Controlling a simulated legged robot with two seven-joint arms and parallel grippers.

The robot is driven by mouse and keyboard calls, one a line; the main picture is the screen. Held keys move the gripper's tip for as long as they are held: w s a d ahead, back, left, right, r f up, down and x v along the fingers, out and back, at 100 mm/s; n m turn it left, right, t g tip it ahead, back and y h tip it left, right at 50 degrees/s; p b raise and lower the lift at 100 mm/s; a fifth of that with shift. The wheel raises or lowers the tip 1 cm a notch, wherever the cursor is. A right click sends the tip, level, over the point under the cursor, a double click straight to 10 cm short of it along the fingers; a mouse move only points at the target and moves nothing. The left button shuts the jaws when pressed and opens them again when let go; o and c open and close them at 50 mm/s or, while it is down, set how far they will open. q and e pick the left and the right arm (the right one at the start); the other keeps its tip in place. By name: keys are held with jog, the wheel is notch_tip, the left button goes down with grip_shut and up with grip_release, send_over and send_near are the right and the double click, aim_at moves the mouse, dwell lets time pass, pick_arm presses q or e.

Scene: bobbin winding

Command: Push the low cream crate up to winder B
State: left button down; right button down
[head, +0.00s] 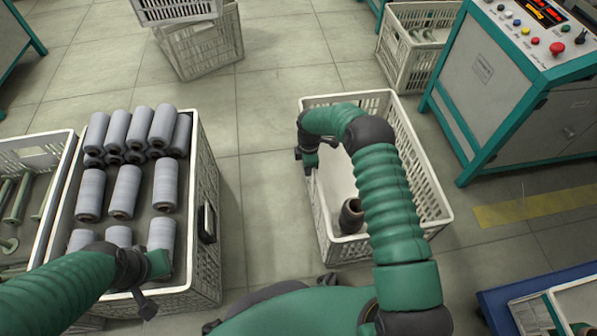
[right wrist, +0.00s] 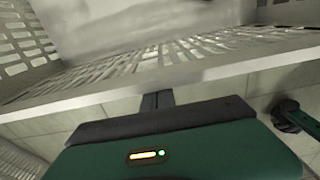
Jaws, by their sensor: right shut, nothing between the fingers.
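The low cream crate (head: 427,180) stands on the floor in the middle of the head view, with one dark brown bobbin or cone (head: 351,217) in its near end. Its slotted wall and rim also fill the upper right wrist view (right wrist: 215,68). My right arm reaches over it, and my right gripper (head: 308,166) is shut and empty at its left side wall. In the right wrist view the fingertips (right wrist: 156,100) are at the rim; contact is unclear. A green and white machine (head: 500,95), possibly winder B, stands right. My left gripper (head: 147,303) is lower left; its fingers are unclear.
A cream crate of grey yarn spools (head: 208,175) stands left. Another slotted crate (head: 407,62) stands beside the machine, and more crates (head: 207,50) stand behind. A yellow floor strip (head: 535,207) and a blue edge (head: 490,305) lie right. Floor beyond the low crate is clear.

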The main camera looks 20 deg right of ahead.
jog(key=shift+r, duration=0.2)
jog(key=s+d, duration=0.3)
jog(key=d, duration=0.8)
jog(key=s+d, duration=0.2)
jog(key=d, duration=1)
jog(key=shift+s+d, duration=0.25)
jog(key=shift+s, duration=0.15)
jog(key=shift+a, duration=0.1)
jog(key=w+a+r+p, duration=0.1)
jog(key=a+r+p, duration=0.3)
jog(key=r+p, duration=0.3)
notch_tip(320, 180, up, 3)
jog(key=shift+f, duration=0.15)
